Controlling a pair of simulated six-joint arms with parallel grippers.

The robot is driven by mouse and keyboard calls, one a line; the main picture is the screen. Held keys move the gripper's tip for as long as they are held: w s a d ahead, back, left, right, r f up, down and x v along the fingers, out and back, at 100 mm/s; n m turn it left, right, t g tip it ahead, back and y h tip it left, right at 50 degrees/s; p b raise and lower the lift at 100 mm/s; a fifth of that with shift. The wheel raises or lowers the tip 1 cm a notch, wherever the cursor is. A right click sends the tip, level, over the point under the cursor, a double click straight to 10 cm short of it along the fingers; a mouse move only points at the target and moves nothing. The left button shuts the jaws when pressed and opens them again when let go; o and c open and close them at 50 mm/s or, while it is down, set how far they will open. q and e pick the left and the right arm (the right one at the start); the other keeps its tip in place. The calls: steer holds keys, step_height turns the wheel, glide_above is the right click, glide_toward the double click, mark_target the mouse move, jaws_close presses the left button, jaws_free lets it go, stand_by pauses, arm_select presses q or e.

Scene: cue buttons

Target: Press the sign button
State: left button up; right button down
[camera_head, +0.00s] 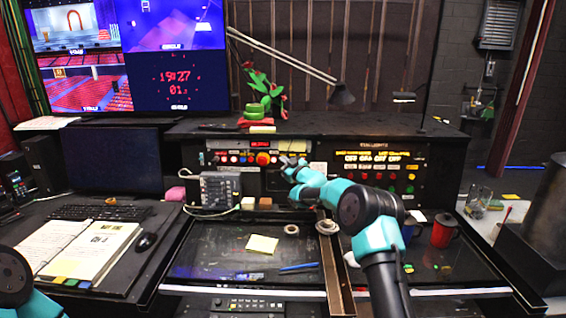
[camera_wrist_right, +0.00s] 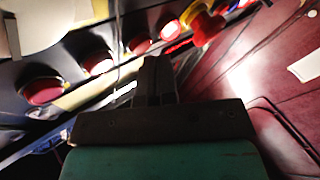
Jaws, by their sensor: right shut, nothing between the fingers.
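The console's left panel (camera_head: 233,146) carries a row of small round buttons (camera_head: 234,159) under a red display, with a larger red-orange knob (camera_head: 263,159) at the row's right end. I cannot read which one is the sign button. My right gripper (camera_head: 287,163) is shut and empty, just right of the knob at the panel face. In the right wrist view its closed fingers (camera_wrist_right: 155,78) point toward the row. A red button (camera_wrist_right: 42,90), a glare-lit one (camera_wrist_right: 97,62) and a yellow-and-red knob (camera_wrist_right: 200,24) show there. I see no clear contact. My left gripper is out of view.
A grey box with knobs (camera_head: 220,190) stands below the left panel. A right panel (camera_head: 388,168) has several red and green buttons. A red mug (camera_head: 445,230), a tape roll (camera_head: 291,229) and a yellow note (camera_head: 262,244) are on the desk.

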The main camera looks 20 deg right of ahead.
steer(key=shift+w, duration=0.15)
steer(key=shift+w+d+f, duration=0.1)
steer(key=shift+w+d, duration=0.05)
steer(key=shift+w, duration=0.1)
stand_by(0.3)
steer(key=shift+s+a, duration=0.2)
steer(key=shift+s, duration=0.25)
steer(key=s, duration=0.1)
steer(key=s+a, duration=0.1)
steer(key=s, duration=0.1)
steer(key=s+a+r, duration=0.1)
steer(key=s, duration=0.1)
steer(key=shift+s, duration=0.2)
stand_by(0.5)
